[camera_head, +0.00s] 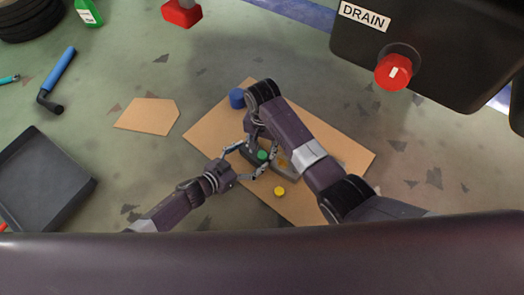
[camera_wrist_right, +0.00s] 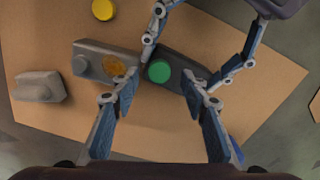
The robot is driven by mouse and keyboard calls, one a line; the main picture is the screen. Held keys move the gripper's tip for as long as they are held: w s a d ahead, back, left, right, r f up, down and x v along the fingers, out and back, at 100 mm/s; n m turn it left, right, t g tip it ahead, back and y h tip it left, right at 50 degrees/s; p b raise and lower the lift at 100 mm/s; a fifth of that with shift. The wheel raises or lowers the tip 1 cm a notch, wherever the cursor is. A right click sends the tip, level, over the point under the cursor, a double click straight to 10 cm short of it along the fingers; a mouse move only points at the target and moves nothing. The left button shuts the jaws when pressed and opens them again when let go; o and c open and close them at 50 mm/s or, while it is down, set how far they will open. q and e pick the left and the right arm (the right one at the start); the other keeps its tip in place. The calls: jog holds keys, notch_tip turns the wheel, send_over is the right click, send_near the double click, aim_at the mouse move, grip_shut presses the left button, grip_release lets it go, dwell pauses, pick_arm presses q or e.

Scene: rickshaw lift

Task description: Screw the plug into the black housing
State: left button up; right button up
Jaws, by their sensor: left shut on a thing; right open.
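The black housing (camera_wrist_right: 182,62) lies on the cardboard mat (camera_head: 345,158). The green plug (camera_wrist_right: 159,71) sits over one end of the housing; how deep it is seated I cannot tell. It also shows in the head view (camera_head: 262,155). My left gripper (camera_head: 250,160) is shut on the housing, one finger on each side. My right gripper (camera_wrist_right: 159,78) is above the housing, open, with its fingertips on either side of the green plug and apart from it. In the head view my right arm hides part of the mat and housing.
A grey housing with an orange patch (camera_wrist_right: 108,64) lies beside the black one, and another grey piece (camera_wrist_right: 40,87) farther left. A yellow plug (camera_head: 279,190) and a blue cylinder (camera_head: 237,98) are on the mat. A dark tray (camera_head: 45,178) lies at left.

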pick_arm(q)
jog(key=shift+s, duration=0.1)
pick_arm(e)
notch_tip(320, 180, up, 2)
jog(key=shift+r, duration=0.1)
jog(key=o, duration=0.5)
jog(key=shift+o, duration=0.2)
